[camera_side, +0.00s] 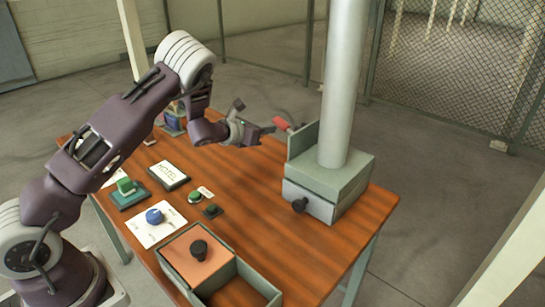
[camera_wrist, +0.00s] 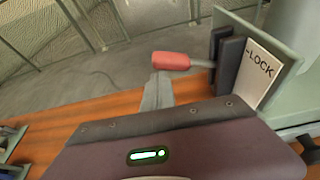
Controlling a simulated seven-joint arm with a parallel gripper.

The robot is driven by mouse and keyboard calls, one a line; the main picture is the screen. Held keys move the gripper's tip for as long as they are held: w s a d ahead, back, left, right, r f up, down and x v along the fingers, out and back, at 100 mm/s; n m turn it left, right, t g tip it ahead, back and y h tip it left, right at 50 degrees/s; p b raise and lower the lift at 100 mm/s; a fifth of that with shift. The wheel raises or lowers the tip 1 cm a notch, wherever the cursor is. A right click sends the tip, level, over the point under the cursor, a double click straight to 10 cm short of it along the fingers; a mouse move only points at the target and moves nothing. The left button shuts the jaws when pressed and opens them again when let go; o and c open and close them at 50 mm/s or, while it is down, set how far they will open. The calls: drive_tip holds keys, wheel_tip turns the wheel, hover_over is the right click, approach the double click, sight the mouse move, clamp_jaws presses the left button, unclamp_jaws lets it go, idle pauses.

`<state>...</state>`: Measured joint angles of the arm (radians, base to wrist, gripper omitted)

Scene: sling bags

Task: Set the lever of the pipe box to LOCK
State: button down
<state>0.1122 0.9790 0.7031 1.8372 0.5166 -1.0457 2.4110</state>
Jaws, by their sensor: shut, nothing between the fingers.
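The pipe box (camera_side: 325,183) is a grey-green box at the table's right side with a thick pipe rising from it. Its lever has a red grip (camera_side: 283,124), which sticks out to the left of the box's upright plate (camera_side: 303,139). In the wrist view the red grip (camera_wrist: 171,61) sits on a short rod running to dark blocks beside a white LOCK label (camera_wrist: 260,70). My gripper (camera_side: 270,129) is shut and empty, close to the left of the grip. In the wrist view its grey fingertips (camera_wrist: 157,90) are just below the grip's left end; contact cannot be told.
A dark knob (camera_side: 299,205) sticks out of the pipe box's front.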

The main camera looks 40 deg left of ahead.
drive_tip(key=shift+d+r, duration=0.35)
drive_tip(key=shift+r, duration=0.55)
drive_tip(key=shift+w+d+r, duration=0.1)
drive_tip(key=shift+w+r, duration=0.05)
drive_tip(key=shift+r, duration=0.25)
wheel_tip(320, 180, down, 4)
drive_tip(key=a, duration=0.2)
drive_tip(key=d+f+v, duration=0.1)
drive_tip(key=v, duration=0.9)
drive_tip(key=shift+s, duration=0.2)
drive_tip(key=shift+d, duration=0.1)
